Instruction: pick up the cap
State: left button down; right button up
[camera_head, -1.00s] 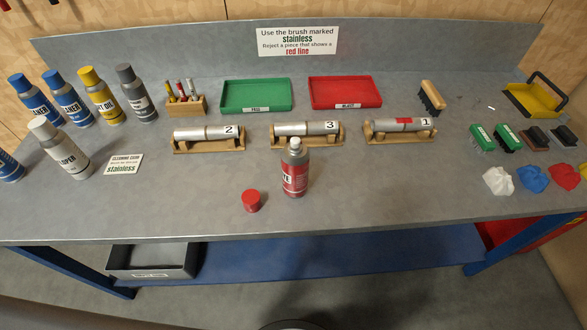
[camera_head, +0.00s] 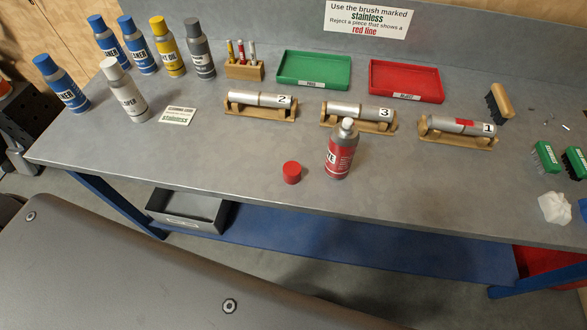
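The red cap (camera_head: 292,172) stands on the grey bench top near its front edge. It is apart from the red and silver spray can (camera_head: 341,150), which stands upright just to its right with its nozzle end bare. Neither of my grippers shows in the head view. A large grey link of my own body fills the lower left, below and in front of the bench edge, and it does not touch the cap.
Wooden cradles with metal tubes (camera_head: 260,100) stand behind the cap. A green tray (camera_head: 314,84) and a red tray (camera_head: 406,97) lie at the back. Several spray cans (camera_head: 134,95) stand at left. Bench (camera_head: 230,150) around the cap is clear.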

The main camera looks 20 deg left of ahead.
aim_at(292, 170)
jog(key=z, duration=1.4)
jog(key=k, duration=1.3)
jog(key=z, duration=0.2)
